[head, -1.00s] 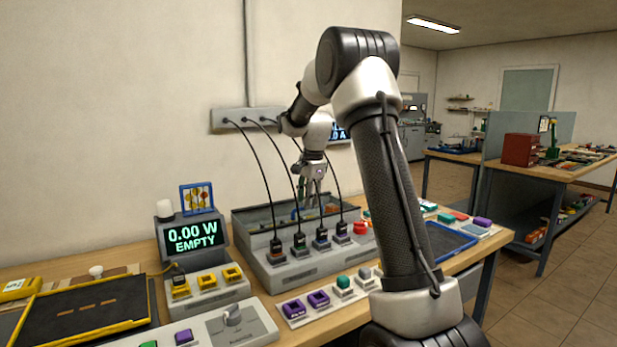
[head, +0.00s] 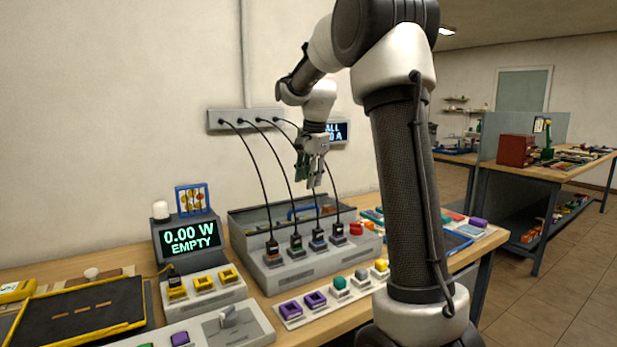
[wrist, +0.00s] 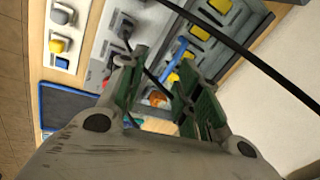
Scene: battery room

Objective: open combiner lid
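The combiner is a grey box (head: 300,272) on the bench, with several black cables plugged into its front ledge. Behind the plugs is a walled bay whose inside is partly visible. A blue bar-shaped handle (head: 303,212) shows at the bay, and the blue bar also appears between my fingers in the wrist view (wrist: 175,60). I cannot tell whether a clear lid covers the bay or how it is tilted. My gripper (head: 312,182) is above the bay, apart from the handle. In the wrist view its green-padded fingers (wrist: 160,85) are spread, with nothing held.
Black cables hang from a wall strip (head: 245,119) close beside my gripper. A red button (head: 357,229) is on the box's right. A display reading 0.00 W EMPTY (head: 190,236) stands left. A strip with purple sockets (head: 302,303) lies in front. A blue tray (head: 455,243) is right.

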